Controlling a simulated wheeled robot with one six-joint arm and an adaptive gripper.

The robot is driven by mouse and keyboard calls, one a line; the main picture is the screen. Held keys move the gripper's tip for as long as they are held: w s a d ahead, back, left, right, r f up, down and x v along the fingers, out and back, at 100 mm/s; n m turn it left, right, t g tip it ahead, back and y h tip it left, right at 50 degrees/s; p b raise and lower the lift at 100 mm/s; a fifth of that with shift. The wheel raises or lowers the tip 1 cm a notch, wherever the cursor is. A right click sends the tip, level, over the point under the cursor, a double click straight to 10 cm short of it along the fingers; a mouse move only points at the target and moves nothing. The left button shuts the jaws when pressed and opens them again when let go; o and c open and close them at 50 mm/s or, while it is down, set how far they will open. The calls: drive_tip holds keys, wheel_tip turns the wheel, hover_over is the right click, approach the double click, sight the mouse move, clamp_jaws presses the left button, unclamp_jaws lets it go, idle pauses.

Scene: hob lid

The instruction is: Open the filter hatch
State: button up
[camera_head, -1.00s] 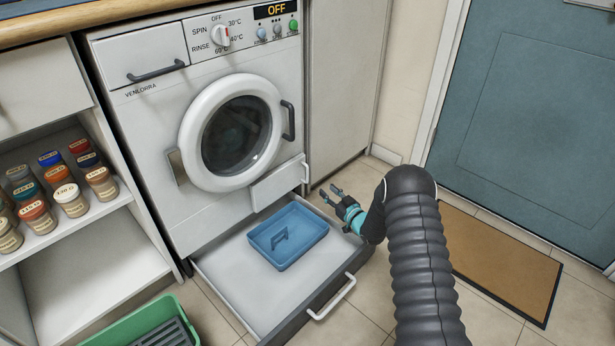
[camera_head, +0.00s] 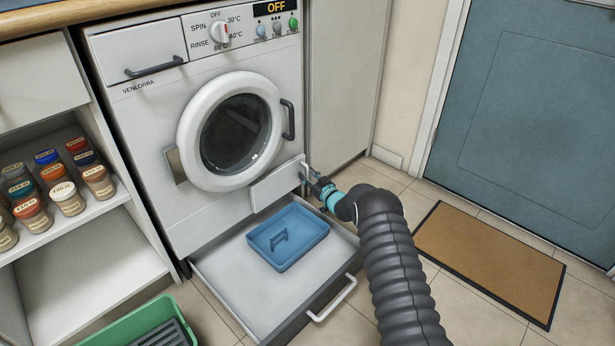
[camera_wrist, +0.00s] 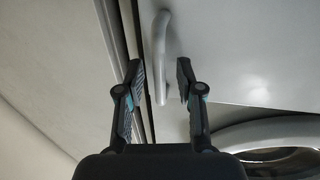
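The filter hatch (camera_head: 277,187) is a pale flap at the lower right of the white washing machine (camera_head: 160,130). It looks slightly tilted out from the machine front. Its light grey handle is at its right end and shows in the wrist view (camera_wrist: 160,50). My gripper (camera_head: 308,177) is at the hatch's right end. In the wrist view, my gripper (camera_wrist: 160,80) is open, with the handle between its two fingers and gaps on both sides. In the head view the gripper partly hides the handle.
An open drawer (camera_head: 225,290) below the hatch holds a blue tray (camera_head: 290,262). A green crate (camera_head: 125,325) stands at the lower left. A tall cabinet (camera_head: 345,80) is right of the machine. A brown mat (camera_head: 490,260) lies on the floor by the blue door (camera_head: 545,130).

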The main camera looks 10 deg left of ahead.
drive_tip(key=shift+w+a, duration=0.3)
clamp_jaws()
drive_tip(key=shift+s+d, duration=0.1)
drive_tip(key=shift+d, duration=0.05)
